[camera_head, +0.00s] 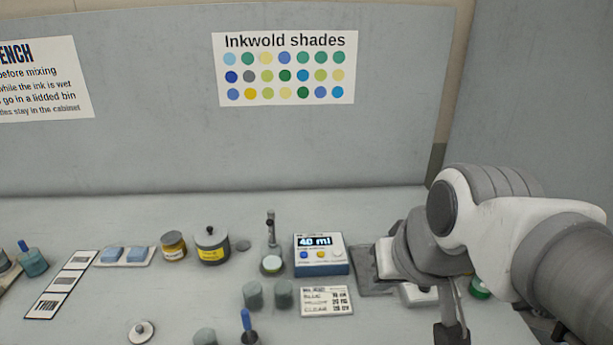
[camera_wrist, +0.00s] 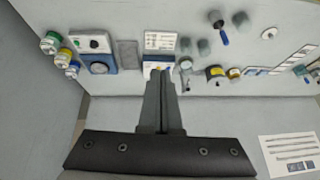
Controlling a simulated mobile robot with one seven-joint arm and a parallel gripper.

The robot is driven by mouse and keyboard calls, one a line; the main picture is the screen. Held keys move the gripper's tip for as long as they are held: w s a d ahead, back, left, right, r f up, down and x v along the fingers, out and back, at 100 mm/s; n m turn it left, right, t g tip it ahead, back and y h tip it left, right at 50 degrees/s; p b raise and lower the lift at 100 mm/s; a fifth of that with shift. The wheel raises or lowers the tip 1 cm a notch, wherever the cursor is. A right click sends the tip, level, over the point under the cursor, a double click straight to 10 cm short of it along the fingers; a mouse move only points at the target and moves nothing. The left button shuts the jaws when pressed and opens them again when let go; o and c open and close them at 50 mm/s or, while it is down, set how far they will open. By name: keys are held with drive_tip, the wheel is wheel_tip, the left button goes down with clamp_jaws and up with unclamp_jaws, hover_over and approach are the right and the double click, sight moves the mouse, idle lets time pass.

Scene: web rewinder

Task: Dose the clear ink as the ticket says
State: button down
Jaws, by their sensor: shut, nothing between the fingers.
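The dosing unit (camera_head: 322,268) is a blue and white box with a lit display that seems to read 40 ml; a decimal point cannot be made out. Blue, yellow and pale buttons sit below the display. The ticket (camera_head: 327,301) lies in front with lines for blue, yellow and clear; its amounts are too small to read. It also shows in the wrist view (camera_wrist: 160,40). A small pot (camera_head: 271,265) stands under a spout left of the unit. My gripper (camera_head: 452,335) is shut and empty, right of the ticket. In the wrist view its fingers (camera_wrist: 161,82) partly cover the unit.
Grey cups (camera_head: 284,293) and a blue-handled tool (camera_head: 246,322) stand left of the ticket. Yellow-labelled jars (camera_head: 211,246) stand farther left. A dark pad (camera_wrist: 128,53), a device with a round dial (camera_wrist: 98,65) and capped bottles (camera_wrist: 65,54) lie on the other side.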

drive_tip(key=w+a+f+m+t+y+b, duration=0.1)
drive_tip(key=w+a+y+b, duration=0.15)
drive_tip(key=w, duration=0.95)
drive_tip(key=m+t+h+b, duration=0.2)
drive_tip(key=m+b, duration=0.2)
drive_tip(key=m, duration=0.3)
hover_over(337, 253)
wheel_tip(337, 253, down, 18)
drive_tip(key=shift+s+r, duration=0.15)
drive_tip(key=shift+s, duration=0.25)
wheel_tip(337, 253, down, 9)
drive_tip(key=b, duration=0.8)
drive_tip(key=shift+r, duration=0.1)
drive_tip(key=shift+b, duration=0.3)
drive_tip(key=shift+f+b, duration=0.45)
